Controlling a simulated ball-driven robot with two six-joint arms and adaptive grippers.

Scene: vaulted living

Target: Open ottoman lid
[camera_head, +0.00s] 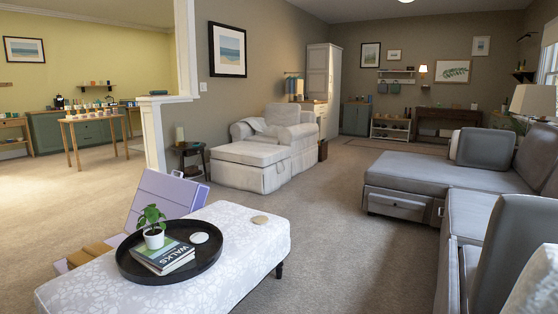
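A white slipcovered ottoman (237,176) stands in front of a matching armchair (285,131) near the middle of the room. Its flat top (250,153) lies level, with no gap visible beneath it. In the foreground is a long upholstered ottoman or bench (245,246) with a pale floral cover and dark legs. A round black tray (205,268) rests on its top. I cannot tell from this view which of the two has the lid. Neither of my grippers shows in the head view.
The tray holds books (163,256), a potted plant (153,236) and a white round item (199,238). A lavender panelled object (162,194) stands behind the bench. A grey sectional sofa (430,182) fills the right. Open carpet (325,225) lies between bench and sofa.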

